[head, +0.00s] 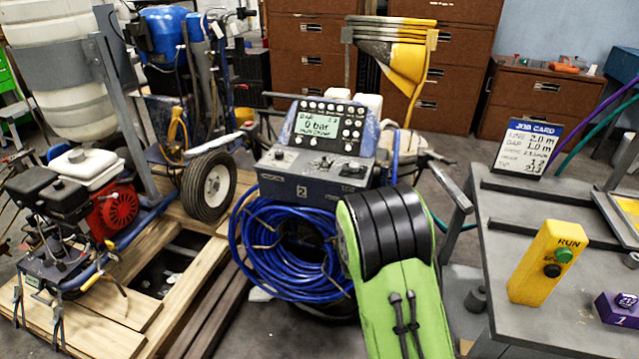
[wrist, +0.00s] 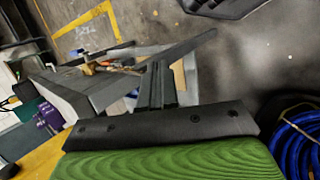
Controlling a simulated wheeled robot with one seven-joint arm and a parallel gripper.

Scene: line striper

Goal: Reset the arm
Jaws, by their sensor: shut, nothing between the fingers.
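My gripper (wrist: 155,86) shows in the wrist view as dark fingers side by side, closed on nothing. It points over the grey table, apart from the things on it. In the head view my green and black arm stands up in the lower middle, in front of the striper, and the gripper itself cannot be made out. The line striper's control panel (head: 331,127) reads 0 bar on its screen. A coiled blue hose (head: 268,257) hangs below it and also shows in the wrist view (wrist: 303,148).
A grey table (head: 510,215) at the right bears a yellow RUN box (head: 540,272), a purple block (head: 620,309) and a job card (head: 527,147). An engine unit (head: 85,205) and wooden pallet (head: 140,310) stand left. Brown cabinets (head: 305,50) line the back.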

